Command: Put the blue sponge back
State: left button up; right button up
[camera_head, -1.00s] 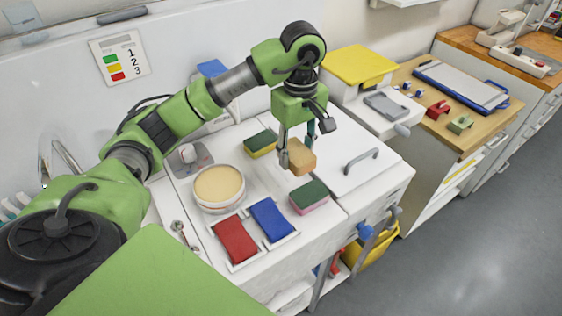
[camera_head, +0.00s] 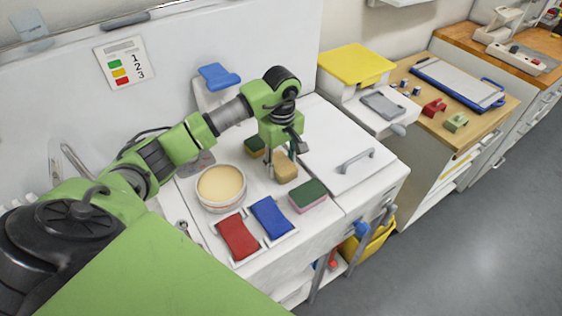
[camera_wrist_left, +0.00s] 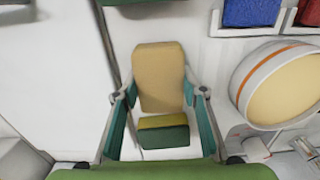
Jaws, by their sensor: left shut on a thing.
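My left gripper (camera_head: 281,162) is shut on a tan sponge-like block (camera_head: 286,167), held close above the white worktop; contact with the top is unclear. In the left wrist view the block (camera_wrist_left: 159,80) sits between the teal fingers of the gripper (camera_wrist_left: 160,95). Its underside is hidden, and no blue shows on it. A blue pad (camera_head: 271,218) lies in a white tray beside a red pad (camera_head: 238,237). A yellow sponge with a green top (camera_head: 255,146) is partly hidden behind the gripper. A pink sponge with a green top (camera_head: 308,196) lies nearer the front. My right gripper is not in view.
A round tub with tan contents (camera_head: 221,187) stands left of the block. A lid with a grey handle (camera_head: 356,160) lies to the right. A dispenser with a blue lever (camera_head: 217,76) is at the back wall. The worktop's front edge runs below the pads.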

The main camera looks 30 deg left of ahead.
aim_at(281, 162)
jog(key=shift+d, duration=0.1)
pick_arm(q)
jog(key=shift+f, duration=0.2)
jog(key=o, duration=1.1)
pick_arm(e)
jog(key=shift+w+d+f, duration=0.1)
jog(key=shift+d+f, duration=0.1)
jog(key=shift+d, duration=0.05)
pick_arm(q)
jog(key=shift+r, duration=0.2)
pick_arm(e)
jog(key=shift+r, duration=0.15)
pick_arm(q)
notch_tip(281, 162, up, 10)
jog(key=b, duration=0.3)
jog(key=shift+r, duration=1.05)
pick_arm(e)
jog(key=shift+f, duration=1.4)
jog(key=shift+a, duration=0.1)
